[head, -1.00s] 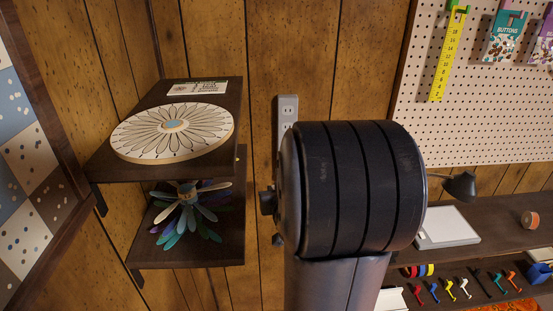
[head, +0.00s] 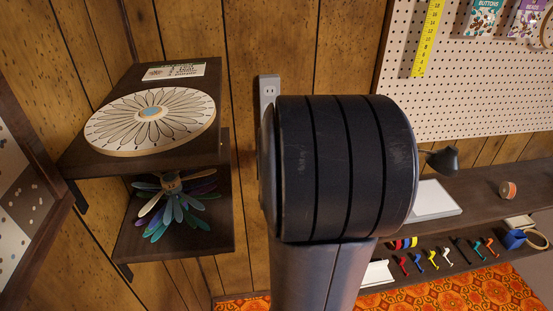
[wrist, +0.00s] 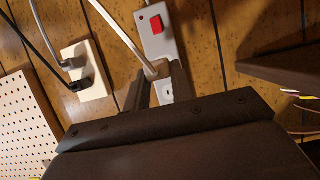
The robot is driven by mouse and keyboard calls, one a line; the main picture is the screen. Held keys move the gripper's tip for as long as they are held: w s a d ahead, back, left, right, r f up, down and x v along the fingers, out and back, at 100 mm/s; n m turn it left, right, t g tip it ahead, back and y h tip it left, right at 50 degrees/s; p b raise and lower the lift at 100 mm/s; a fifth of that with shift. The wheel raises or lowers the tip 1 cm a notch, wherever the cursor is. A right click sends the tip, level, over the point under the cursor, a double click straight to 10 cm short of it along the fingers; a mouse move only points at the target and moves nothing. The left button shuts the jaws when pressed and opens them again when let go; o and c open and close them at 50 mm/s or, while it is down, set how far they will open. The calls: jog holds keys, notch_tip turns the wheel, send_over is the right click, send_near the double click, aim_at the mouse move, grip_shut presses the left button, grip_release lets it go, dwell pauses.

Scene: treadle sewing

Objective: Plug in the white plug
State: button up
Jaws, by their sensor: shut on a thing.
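The white plug (wrist: 157,69) is between the two dark fingers of my gripper (wrist: 162,80) in the wrist view. The gripper is shut on it. The plug's white cord (wrist: 114,28) runs up and to the left. The plug is over the face of a grey power strip (wrist: 158,44) on the wood wall; I cannot tell if its prongs are in a socket. One socket (wrist: 167,93) shows just below the plug. A red switch (wrist: 156,24) is above. In the head view the strip's top (head: 269,90) shows, while my arm hides the gripper and plug.
A wall outlet (wrist: 86,72) holding a grey plug and a black plug is left of the strip. A dark shelf (wrist: 285,62) is at the right. In the head view, dark shelves (head: 80,150) stand left of my arm, and a pegboard (head: 450,110) and bench are right.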

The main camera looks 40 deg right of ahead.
jog(key=shift+w+d, duration=0.45)
jog(key=shift+w, duration=0.3)
jog(key=shift+w+d, duration=0.4)
jog(key=shift+w, duration=0.3)
jog(key=shift+w+d, duration=0.35)
jog(key=shift+w, duration=0.25)
jog(key=shift+w+d, duration=0.35)
jog(key=shift+w, duration=0.2)
dwell(0.8)
jog(key=o, duration=1)
jog(key=shift+o, duration=0.2)
jog(key=p+v, duration=0.1)
jog(key=v, duration=0.9)
jog(key=shift+s+r+p, duration=0.2)
jog(key=shift+s+p, duration=0.15)
jog(key=shift+p, duration=0.05)
jog(key=shift+a, duration=0.15)
